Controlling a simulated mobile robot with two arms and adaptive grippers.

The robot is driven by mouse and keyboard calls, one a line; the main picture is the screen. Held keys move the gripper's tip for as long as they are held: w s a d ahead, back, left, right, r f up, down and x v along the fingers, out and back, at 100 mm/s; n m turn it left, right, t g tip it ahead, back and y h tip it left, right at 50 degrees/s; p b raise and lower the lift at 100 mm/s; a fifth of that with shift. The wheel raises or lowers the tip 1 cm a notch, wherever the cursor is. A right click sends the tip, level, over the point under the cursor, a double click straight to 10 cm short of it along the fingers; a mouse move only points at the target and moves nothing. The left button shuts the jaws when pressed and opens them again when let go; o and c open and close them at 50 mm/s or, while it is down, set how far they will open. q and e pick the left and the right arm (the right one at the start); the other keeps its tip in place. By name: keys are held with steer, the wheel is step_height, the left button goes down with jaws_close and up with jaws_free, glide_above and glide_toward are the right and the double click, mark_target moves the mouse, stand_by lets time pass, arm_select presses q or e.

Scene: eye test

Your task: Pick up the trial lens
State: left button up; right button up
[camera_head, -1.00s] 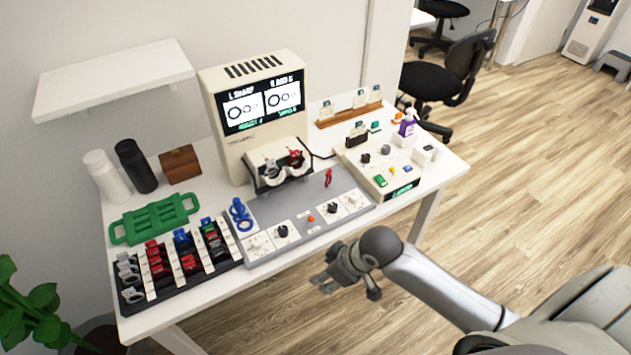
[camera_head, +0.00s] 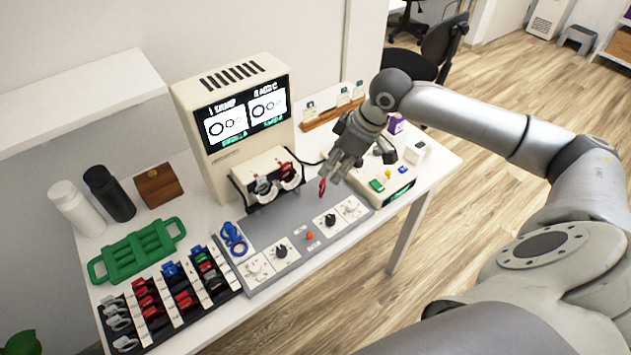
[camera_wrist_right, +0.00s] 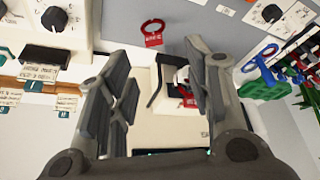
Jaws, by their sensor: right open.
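A small red trial lens (camera_head: 322,188) with a ring and a tab stands on the grey panel (camera_head: 290,254). In the right wrist view the red trial lens (camera_wrist_right: 153,40) shows its ring and labelled tab, just beyond the fingers and between their lines. My right gripper (camera_head: 337,170) is open and empty, close above the lens in the head view. In the right wrist view its two fingers (camera_wrist_right: 158,85) are spread apart, with no contact on the lens visible. Other lenses, red, blue, green and grey, sit in a black rack (camera_head: 238,292). My left gripper is not in view.
A cream tester (camera_head: 190,108) with a screen stands behind, a trial frame (camera_head: 270,184) before it. A blue ring-shaped piece (camera_head: 233,238) and a green tray (camera_head: 133,262) are to the left. A cream control box (camera_head: 402,190) stands close on the right.

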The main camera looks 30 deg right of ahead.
mark_target(323, 181)
steer(key=x, duration=0.4)
steer(key=shift+w+d+f, duration=0.15)
steer(key=shift+w+f, duration=0.05)
steer(key=shift+f, duration=0.05)
steer(key=x, duration=0.2)
steer(key=p+x, duration=0.1)
steer(key=x, duration=0.1)
steer(key=shift+w+d+f, duration=0.1)
steer(key=shift+d+f, duration=0.05)
steer(key=shift+f, duration=0.25)
steer(key=shift+w+f, duration=0.2)
steer(key=shift+f, duration=0.3)
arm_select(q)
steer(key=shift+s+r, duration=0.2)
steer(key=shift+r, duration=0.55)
arm_select(e)
steer(key=c, duration=0.5)
steer(key=shift+r, duration=0.15)
steer(key=shift+c, duration=0.2)
